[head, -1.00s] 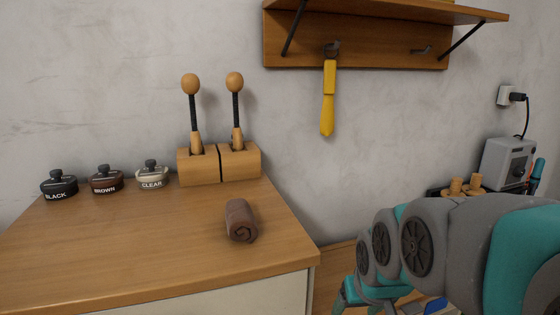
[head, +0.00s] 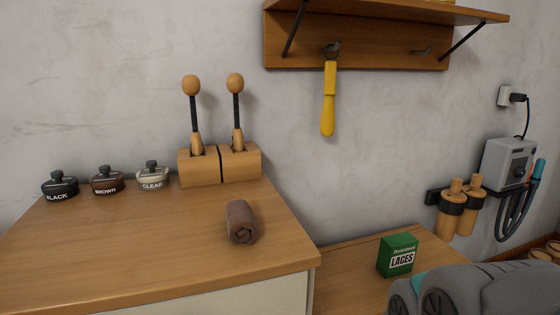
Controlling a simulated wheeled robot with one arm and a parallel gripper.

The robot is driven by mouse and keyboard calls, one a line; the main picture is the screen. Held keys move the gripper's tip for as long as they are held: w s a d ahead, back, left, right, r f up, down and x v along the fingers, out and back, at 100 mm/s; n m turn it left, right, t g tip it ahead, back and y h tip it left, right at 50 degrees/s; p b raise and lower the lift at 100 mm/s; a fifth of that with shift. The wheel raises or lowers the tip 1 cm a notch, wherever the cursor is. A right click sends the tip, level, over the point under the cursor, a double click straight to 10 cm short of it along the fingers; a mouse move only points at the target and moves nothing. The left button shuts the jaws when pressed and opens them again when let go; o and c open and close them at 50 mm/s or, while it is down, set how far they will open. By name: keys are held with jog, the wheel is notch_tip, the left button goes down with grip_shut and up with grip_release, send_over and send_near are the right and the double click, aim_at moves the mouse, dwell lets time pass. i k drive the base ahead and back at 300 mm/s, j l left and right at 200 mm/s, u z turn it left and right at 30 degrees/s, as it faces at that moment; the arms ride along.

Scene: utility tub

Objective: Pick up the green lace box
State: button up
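The green lace box (head: 397,257), with a white label reading LACES, stands upright on a lower wooden surface (head: 345,268) to the right of the higher cabinet. My arm shows in grey and teal at the bottom right of the head view, in front of and below the box. My gripper is not in view, so its state and its distance from the box cannot be seen.
The higher wooden cabinet top (head: 120,255) holds a rolled brown cloth (head: 241,222), several labelled polish tins and two wooden blocks with ball-topped handles (head: 219,165). A yellow-handled tool (head: 329,100) hangs from the wall shelf (head: 360,45). Wooden-handled tools (head: 452,210) hang at right.

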aim_at(397, 254)
jog(key=z, duration=0.55)
jog(key=u, duration=0.8)
jog(key=l+u, duration=0.35)
jog(key=l, duration=0.15)
jog(key=l+u, duration=0.35)
jog(key=l, duration=0.15)
jog(key=k+l+u, duration=0.1)
jog(key=l+u, duration=0.25)
jog(key=l, duration=0.15)
jog(key=k+l+u, duration=0.15)
jog(key=l+u, duration=0.2)
jog(key=k+l, duration=0.15)
jog(key=l, duration=0.2)
jog(key=k+l, duration=0.1)
jog(key=l, duration=0.2)
jog(key=k+l, duration=0.15)
jog(key=l, duration=0.2)
jog(key=k+l, duration=0.1)
jog(key=l, duration=0.2)
jog(key=k+l+u, duration=0.1)
jog(key=l, duration=0.25)
jog(key=i+j, duration=0.15)
jog(key=j, duration=0.15)
jog(key=i+j, duration=0.1)
jog(key=j, duration=0.2)
